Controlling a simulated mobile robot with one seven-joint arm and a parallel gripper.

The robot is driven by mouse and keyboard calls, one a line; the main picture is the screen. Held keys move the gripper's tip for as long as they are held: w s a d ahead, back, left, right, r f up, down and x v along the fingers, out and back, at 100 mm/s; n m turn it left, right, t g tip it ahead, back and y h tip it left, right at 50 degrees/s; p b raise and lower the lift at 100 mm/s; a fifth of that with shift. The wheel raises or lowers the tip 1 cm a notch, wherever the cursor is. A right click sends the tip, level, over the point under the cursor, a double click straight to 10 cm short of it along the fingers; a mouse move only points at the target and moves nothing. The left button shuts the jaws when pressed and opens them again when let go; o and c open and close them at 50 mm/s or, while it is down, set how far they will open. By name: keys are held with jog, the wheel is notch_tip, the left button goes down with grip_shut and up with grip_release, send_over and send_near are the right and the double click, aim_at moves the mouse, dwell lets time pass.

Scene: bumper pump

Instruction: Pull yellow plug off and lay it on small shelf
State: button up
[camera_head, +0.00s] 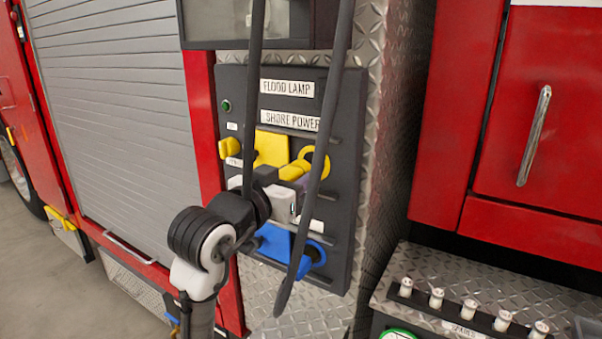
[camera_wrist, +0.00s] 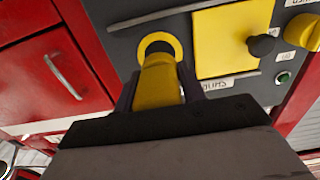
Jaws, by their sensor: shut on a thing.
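The yellow plug (camera_head: 292,171) is held by my gripper (camera_head: 290,182) in front of the dark panel (camera_head: 349,120). In the wrist view the plug (camera_wrist: 158,86) lies between the two dark fingers of my gripper (camera_wrist: 157,92). The plug's front end is at the yellow ring socket (camera_wrist: 176,45), and the dark opening shows above it. I cannot tell how far the plug is out. The ring also shows in the head view (camera_head: 324,163). A diamond-plate ledge (camera_head: 425,318) is at the lower right; I cannot tell whether it is the small shelf.
A yellow cover (camera_head: 271,148) is left of the ring, and a blue cover (camera_head: 273,240) with a blue ring (camera_head: 318,254) is below. Two dark hoses or cables hang before the panel. Several white-capped pieces (camera_head: 437,297) stand in a row on the ledge.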

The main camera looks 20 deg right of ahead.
jog(key=shift+v, duration=0.9)
